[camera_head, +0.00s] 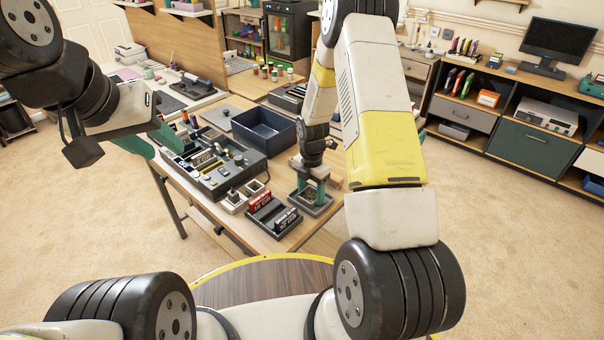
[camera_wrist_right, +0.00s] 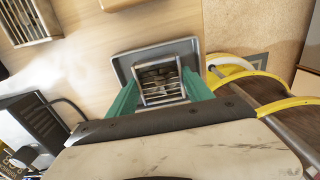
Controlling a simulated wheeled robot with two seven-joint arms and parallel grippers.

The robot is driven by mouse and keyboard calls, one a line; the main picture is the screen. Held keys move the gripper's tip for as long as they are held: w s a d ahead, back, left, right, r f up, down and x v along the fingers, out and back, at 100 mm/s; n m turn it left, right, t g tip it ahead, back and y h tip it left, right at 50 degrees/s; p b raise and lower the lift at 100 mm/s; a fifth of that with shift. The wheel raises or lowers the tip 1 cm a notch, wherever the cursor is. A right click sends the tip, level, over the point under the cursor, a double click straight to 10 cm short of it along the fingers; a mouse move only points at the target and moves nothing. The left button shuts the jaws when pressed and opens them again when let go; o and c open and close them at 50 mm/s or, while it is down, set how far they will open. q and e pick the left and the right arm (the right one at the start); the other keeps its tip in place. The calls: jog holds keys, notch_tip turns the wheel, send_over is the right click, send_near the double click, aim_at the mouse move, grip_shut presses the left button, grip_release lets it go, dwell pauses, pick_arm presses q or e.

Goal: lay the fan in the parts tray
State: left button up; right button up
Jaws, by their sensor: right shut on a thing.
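The fan (camera_wrist_right: 160,82), a small square grey frame with bars across it, sits between the green fingers of my right gripper (camera_wrist_right: 162,92). In the head view the right gripper (camera_head: 311,186) points down over the parts tray, shut on the fan, which is mostly hidden there. The grey parts tray (camera_head: 323,208) lies near the table's front right corner. In the right wrist view its rim (camera_wrist_right: 120,68) surrounds the fan; I cannot tell whether the fan touches its floor. My left gripper (camera_head: 152,143) is held left of the table equipment, its green fingers apart and empty.
A grey instrument case (camera_head: 222,180) stands left of the tray, with a dark blue bin (camera_head: 264,128) behind it. A dark holder with red and black blocks (camera_head: 272,215) and white sockets (camera_head: 236,201) sit close to the tray's left. Bare wood shows at the table's front edge.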

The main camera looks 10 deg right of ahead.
jog(key=shift+f, duration=0.2)
jog(key=o, duration=1.4)
